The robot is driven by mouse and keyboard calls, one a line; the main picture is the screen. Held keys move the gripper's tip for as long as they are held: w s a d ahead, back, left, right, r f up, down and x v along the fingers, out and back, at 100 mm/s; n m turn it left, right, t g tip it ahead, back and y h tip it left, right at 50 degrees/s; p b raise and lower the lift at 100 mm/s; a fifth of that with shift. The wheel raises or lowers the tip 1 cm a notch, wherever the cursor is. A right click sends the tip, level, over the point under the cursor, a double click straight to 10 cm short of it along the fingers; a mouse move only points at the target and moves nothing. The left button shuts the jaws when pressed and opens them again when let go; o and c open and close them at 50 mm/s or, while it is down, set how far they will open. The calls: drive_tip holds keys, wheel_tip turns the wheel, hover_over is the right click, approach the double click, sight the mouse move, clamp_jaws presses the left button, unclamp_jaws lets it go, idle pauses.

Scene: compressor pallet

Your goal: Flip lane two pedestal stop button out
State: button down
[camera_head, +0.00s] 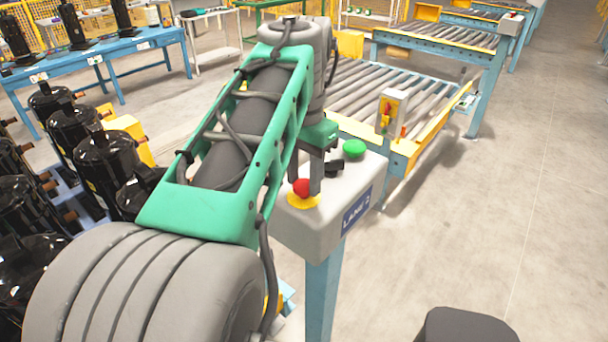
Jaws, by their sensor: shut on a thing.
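The lane two pedestal (290,232) is a light grey box on a blue post, with a blue "LANE 2" label (356,212) on its side. Its red stop button (301,187) sits on a yellow disc (304,203) on the top face. My gripper (306,189) points down from the green arm and is shut on the red stop button, with a finger showing on its right. The fingers partly hide the button, so its height is hard to tell. A green button (354,148) sits farther back on the same top.
A roller conveyor (372,88) with a yellow end and a small red-and-yellow control box (391,109) stands behind the pedestal. Black compressors (105,158) crowd the left. A blue workbench (110,50) is at the back left. The floor at right is clear.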

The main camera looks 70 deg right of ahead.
sight(304, 184)
idle(0.4)
drive_tip(key=shift+r+p, duration=0.6)
drive_tip(key=shift+r, duration=0.15)
drive_tip(key=shift+f, duration=0.1)
drive_tip(key=c, duration=1.3)
unclamp_jaws()
drive_tip(key=o, duration=0.3)
drive_tip(key=shift+o, duration=0.7)
wheel_tip(304, 184, up, 8)
